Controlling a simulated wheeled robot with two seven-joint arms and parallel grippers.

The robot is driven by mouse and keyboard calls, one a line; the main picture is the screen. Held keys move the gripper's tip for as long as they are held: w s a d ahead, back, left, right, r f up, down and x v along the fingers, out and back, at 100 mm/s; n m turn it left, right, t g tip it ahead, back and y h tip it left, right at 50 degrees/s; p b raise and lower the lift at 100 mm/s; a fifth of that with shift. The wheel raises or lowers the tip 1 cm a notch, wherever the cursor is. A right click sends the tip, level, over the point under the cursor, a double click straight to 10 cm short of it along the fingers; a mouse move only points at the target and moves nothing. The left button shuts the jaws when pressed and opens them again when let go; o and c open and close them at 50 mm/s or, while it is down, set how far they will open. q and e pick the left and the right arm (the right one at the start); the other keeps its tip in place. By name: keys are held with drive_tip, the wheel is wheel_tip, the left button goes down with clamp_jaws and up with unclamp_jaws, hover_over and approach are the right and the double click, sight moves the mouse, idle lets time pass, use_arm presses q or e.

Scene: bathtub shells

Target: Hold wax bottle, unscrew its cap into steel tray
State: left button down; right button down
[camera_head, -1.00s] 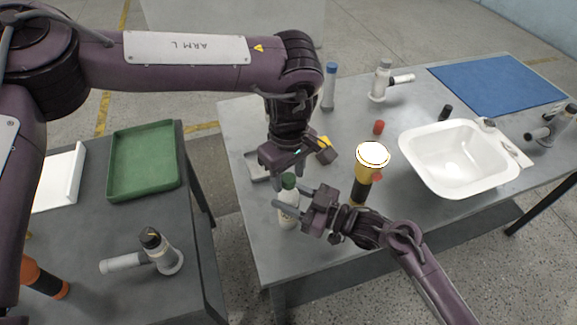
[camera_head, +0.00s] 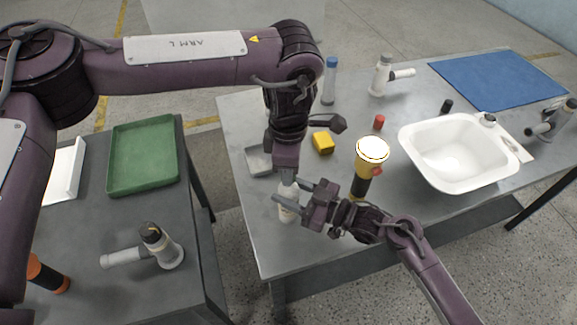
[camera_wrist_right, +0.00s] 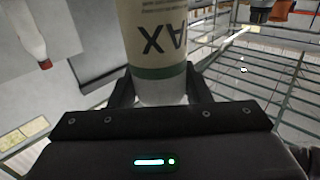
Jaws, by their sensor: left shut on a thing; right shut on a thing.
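The wax bottle (camera_head: 285,214) is pale and stands upright near the front left edge of the steel table. My right gripper (camera_head: 290,192) is shut around its upper body; the right wrist view shows the bottle, with "WAX" lettering and a green band (camera_wrist_right: 158,72), between the fingers. My left gripper (camera_head: 287,174) points down from above and is shut on the bottle's green cap, which its fingers hide. The steel tray (camera_head: 257,163) lies just behind and left of the bottle, partly covered by my left gripper.
A yellow block (camera_head: 323,142), a yellow-black sander (camera_head: 371,156) and a red cap (camera_head: 379,122) are right of my left gripper. A white basin (camera_head: 455,184) lies farther right. A blue-capped bottle (camera_head: 329,82) stands behind. A green tray (camera_head: 143,158) is on the left table.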

use_arm(q)
drive_tip(key=n, duration=0.7)
drive_tip(key=shift+d, duration=0.1)
drive_tip(key=n, duration=0.6)
drive_tip(key=shift+r+n, duration=0.1)
drive_tip(key=shift+n, duration=0.3)
drive_tip(key=n, duration=1.2)
drive_tip(key=shift+n, duration=0.4)
drive_tip(key=n, duration=0.8)
drive_tip(key=shift+w+n, duration=0.1)
drive_tip(key=shift+n, duration=0.2)
drive_tip(key=n, duration=1)
drive_tip(key=shift+r, duration=0.1)
